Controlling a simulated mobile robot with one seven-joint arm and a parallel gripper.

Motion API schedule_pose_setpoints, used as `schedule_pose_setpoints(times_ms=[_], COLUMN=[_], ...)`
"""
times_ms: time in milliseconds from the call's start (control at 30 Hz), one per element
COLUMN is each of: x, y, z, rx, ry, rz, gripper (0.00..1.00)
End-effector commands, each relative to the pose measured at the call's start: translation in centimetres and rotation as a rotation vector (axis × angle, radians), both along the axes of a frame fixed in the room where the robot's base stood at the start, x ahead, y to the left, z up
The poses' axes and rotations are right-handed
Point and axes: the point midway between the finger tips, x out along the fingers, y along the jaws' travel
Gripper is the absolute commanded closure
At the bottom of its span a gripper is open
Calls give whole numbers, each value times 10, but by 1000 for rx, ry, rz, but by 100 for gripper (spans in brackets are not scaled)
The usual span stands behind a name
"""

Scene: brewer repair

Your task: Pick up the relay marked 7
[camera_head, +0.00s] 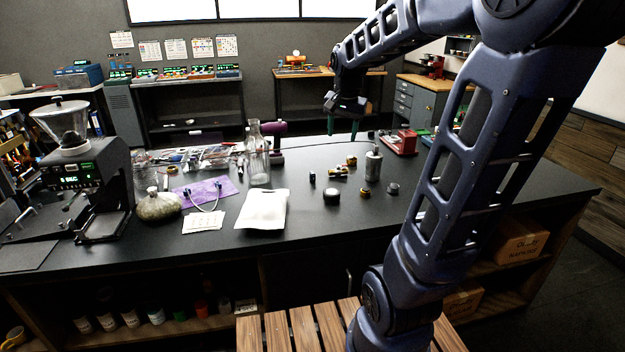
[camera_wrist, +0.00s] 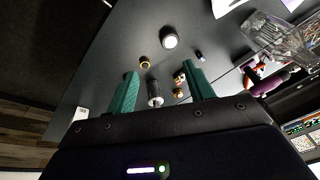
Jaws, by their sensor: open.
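I cannot make out a relay marked 7; no such number is readable on the small parts. The small parts on the dark counter include a small dark block (camera_head: 312,177), a yellow-and-white part (camera_head: 340,171) and a gold-coloured part (camera_head: 351,160). My gripper (camera_head: 343,127) is raised above the far side of the counter, with its green fingers apart and nothing between them. In the wrist view my gripper (camera_wrist: 163,88) is open, and the small dark block (camera_wrist: 199,56) shows beyond the fingertips.
A red device (camera_head: 402,142) is at the right. The counter's front right is clear.

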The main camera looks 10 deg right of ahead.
Motion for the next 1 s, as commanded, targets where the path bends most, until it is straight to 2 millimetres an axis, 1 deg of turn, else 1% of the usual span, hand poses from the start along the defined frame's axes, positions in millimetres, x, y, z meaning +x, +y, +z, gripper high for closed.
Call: schedule_pose_setpoints(times_ms=[33,100,267,300,467,600,767,1000], x=[15,34,79,90,134,171,212,269], y=[1,2,6,6,11,15,21,31], z=[-3,-6,-17,-20,-38,-57,-84,-132], rx=[5,12,26,30,37,38,34,20], ry=[13,26,54,60,86,104,122,138], rz=[-33,-88,-216,-249,-376,-488,-616,-803], gripper=[47,47,47,47,47,47,47,47])
